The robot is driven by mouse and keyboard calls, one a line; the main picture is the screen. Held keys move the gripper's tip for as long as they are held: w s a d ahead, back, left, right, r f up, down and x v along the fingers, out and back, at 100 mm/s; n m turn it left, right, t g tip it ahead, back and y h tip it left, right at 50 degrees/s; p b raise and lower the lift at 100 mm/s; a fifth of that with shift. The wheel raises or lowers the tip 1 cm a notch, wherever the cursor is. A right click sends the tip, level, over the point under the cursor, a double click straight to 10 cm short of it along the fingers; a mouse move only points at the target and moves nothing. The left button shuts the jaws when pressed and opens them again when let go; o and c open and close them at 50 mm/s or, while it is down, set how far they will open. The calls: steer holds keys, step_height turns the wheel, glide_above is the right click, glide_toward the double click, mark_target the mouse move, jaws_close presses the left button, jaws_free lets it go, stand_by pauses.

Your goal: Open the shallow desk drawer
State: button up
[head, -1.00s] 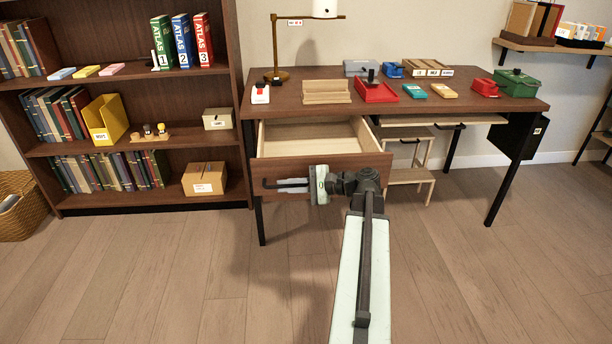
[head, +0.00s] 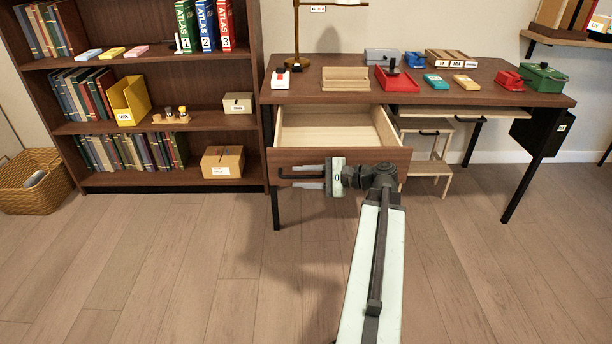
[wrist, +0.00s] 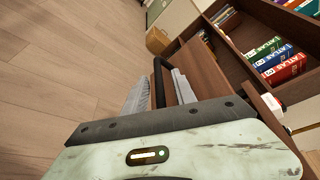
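A desk drawer (head: 331,127) with a brown front and pale wooden inside stands pulled out at the desk's left end. Its inside looks empty. Its dark bar handle (head: 288,177) runs across the front and also shows in the wrist view (wrist: 158,78). My gripper (head: 312,179) is at the handle, in front of the drawer face. In the wrist view, my gripper's two grey fingers (wrist: 159,88) lie on either side of the handle, close against it. The exact contact is partly hidden by the gripper body.
The desk top (head: 300,90) carries a lamp, a red tray (head: 396,82) and several small boxes. A bookcase (head: 160,182) stands to the left. A pale step stool (head: 430,168) is under the desk. The wooden floor in front is clear.

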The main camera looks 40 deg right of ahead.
steer(key=p+v, duration=0.1)
steer(key=v, duration=0.7)
steer(key=shift+p, duration=0.35)
